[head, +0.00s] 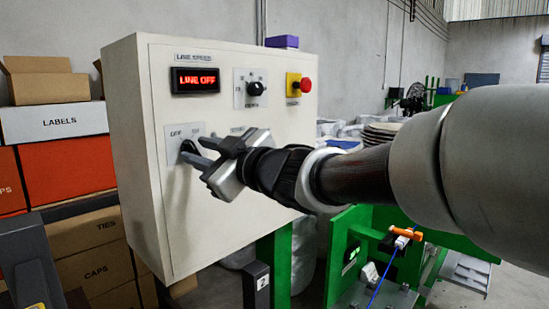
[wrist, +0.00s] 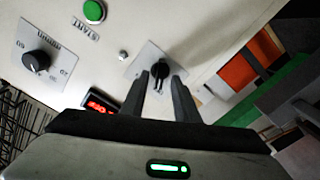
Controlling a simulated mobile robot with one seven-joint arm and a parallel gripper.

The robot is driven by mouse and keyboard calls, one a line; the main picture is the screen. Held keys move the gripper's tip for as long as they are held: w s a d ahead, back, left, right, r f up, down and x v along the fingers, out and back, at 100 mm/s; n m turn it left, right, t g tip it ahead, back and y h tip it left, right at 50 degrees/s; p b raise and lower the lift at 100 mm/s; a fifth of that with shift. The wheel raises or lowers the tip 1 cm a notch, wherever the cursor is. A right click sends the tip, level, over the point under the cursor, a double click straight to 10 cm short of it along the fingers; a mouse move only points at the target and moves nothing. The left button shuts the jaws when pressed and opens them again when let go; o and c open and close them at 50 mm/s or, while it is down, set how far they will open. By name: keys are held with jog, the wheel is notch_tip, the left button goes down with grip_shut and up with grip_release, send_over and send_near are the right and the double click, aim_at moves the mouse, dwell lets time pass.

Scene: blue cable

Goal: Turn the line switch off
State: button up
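The line switch is a black turn handle on a light plate marked OFF on its left in the head view (head: 187,146). It also shows in the wrist view (wrist: 161,70). My gripper (head: 197,149) is at the switch, pointing into the panel. In the wrist view my gripper's two fingers (wrist: 161,82) stand apart with the handle between and just beyond their tips. I cannot tell whether they touch it. The red display (head: 196,79) above reads LINE OFF.
The cream control box (head: 140,130) also carries a black knob (head: 255,88) and a red button (head: 305,85) on yellow. A green button (wrist: 94,11) shows in the wrist view. Labelled boxes (head: 55,123) are stacked at left. A green machine with a blue cable (head: 377,291) is at lower right.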

jog(key=p+v, duration=0.1)
jog(key=v, duration=1.5)
jog(key=shift+s, duration=0.2)
jog(key=shift+d, duration=0.15)
jog(key=w+d+r+m+t+h+p, duration=0.1)
jog(key=w+d+m+t+h+p, duration=0.3)
jog(key=d+m+h, duration=0.55)
jog(key=s+d+f+m+g+h, duration=0.1)
jog(key=d+f+m+g+h, duration=0.3)
jog(key=d, duration=0.6)
jog(key=s+a+f+m+g+p, duration=0.1)
jog(key=s+f+g, duration=0.5)
jog(key=s+f, duration=0.6)
jog(key=s+m+p, duration=0.1)
jog(key=s, duration=0.2)
jog(key=shift+s+f+p, duration=0.2)
jog(key=shift+s+p, duration=0.1)
jog(key=shift+s, duration=0.05)
